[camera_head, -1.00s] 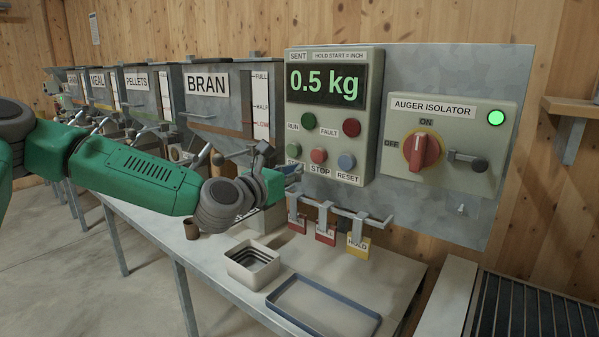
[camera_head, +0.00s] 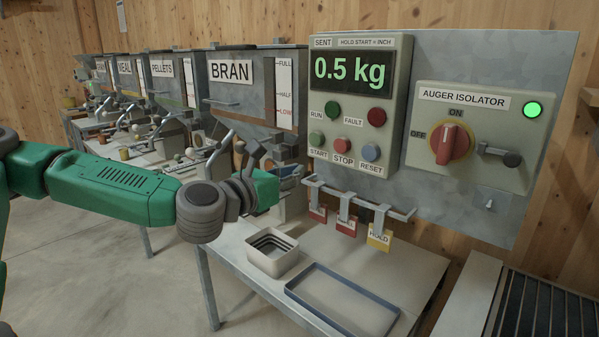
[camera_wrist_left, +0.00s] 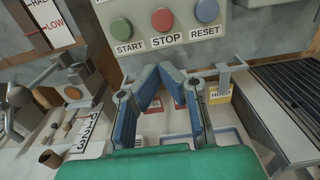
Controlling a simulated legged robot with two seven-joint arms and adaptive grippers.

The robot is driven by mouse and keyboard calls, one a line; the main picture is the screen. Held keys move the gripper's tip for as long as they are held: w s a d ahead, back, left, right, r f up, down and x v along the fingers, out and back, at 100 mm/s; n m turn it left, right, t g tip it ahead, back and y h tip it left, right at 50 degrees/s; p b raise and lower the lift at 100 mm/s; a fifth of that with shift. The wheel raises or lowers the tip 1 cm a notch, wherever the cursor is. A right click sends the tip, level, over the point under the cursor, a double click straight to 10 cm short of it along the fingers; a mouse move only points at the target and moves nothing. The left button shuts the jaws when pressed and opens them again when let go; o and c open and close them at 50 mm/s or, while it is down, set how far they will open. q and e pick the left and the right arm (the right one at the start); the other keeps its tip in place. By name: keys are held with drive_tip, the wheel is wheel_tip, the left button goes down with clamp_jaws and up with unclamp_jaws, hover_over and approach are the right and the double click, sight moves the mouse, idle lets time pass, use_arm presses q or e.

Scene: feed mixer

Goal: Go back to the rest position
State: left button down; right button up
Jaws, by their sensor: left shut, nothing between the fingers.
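My left gripper (camera_head: 290,177) is at the end of the green arm coming in from the left in the head view. It is in front of and below the left side of the control box (camera_head: 400,110), apart from the START button (camera_head: 317,138). In the left wrist view its blue-lined fingers (camera_wrist_left: 157,72) come together at the tips, shut and empty, below the STOP button (camera_wrist_left: 162,19). In the head view the arm's wrist partly hides the gripper. My right gripper is in neither view.
The display (camera_head: 349,70) reads 0.5 kg. The isolator knob (camera_head: 453,143) points to ON beside a lit green lamp (camera_head: 532,110). Tags hang from a rail (camera_head: 358,199). A square container (camera_head: 272,253) and blue-rimmed tray (camera_head: 342,301) are on the bench. The BRAN hopper (camera_head: 236,95) stands behind the arm.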

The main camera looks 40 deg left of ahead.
use_arm(q)
drive_tip(key=shift+d, duration=0.25)
drive_tip(key=s+d+f+m+g+h, duration=0.1)
drive_tip(key=s+d+f+m+g, duration=0.25)
drive_tip(key=f+m, duration=0.4)
drive_tip(key=s+d+f+m+g, duration=0.3)
drive_tip(key=s+d+f+m, duration=0.15)
drive_tip(key=f, duration=0.65)
drive_tip(key=s+d+f+m+g+h, duration=0.1)
drive_tip(key=s+d+f+m+g, duration=0.25)
drive_tip(key=f+m, duration=0.45)
drive_tip(key=s+a+f+m+g+y, duration=0.1)
drive_tip(key=s+f+m+g, duration=0.2)
drive_tip(key=s+f+m, duration=0.4)
drive_tip(key=s+a+f+m+g+y, duration=0.1)
drive_tip(key=s+f+m+g, duration=0.3)
drive_tip(key=s+f+m, duration=0.4)
drive_tip(key=s+y, duration=0.1)
drive_tip(key=s, duration=0.3)
drive_tip(key=shift+s+m+y, duration=0.3)
drive_tip(key=shift+s, duration=0.05)
drive_tip(key=shift+w+f, duration=0.1)
drive_tip(key=shift+w, duration=0.05)
